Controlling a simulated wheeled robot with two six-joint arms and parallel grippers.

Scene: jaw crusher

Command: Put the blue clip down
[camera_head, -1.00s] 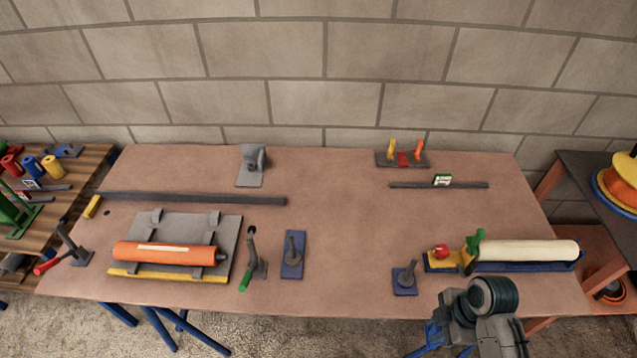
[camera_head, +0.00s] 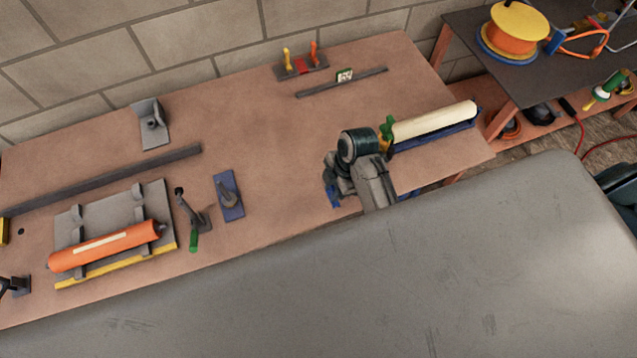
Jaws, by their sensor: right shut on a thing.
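My right gripper (camera_head: 335,184) is over the front right part of the brown workbench (camera_head: 285,150), just left of the cream roller. Its wrist hides much of its fingers. It is shut on the blue clip (camera_head: 333,198), of which only a small blue patch shows at the bench's front edge. I cannot tell whether the clip touches the bench. My left gripper is not in view.
The cream roller (camera_head: 436,121) lies to the right. An orange roller (camera_head: 105,246) lies on a grey plate at left, with a green-handled lever (camera_head: 193,225) and blue plate (camera_head: 230,208) beside it. The bench's middle is clear. A dark table (camera_head: 460,55) stands at right.

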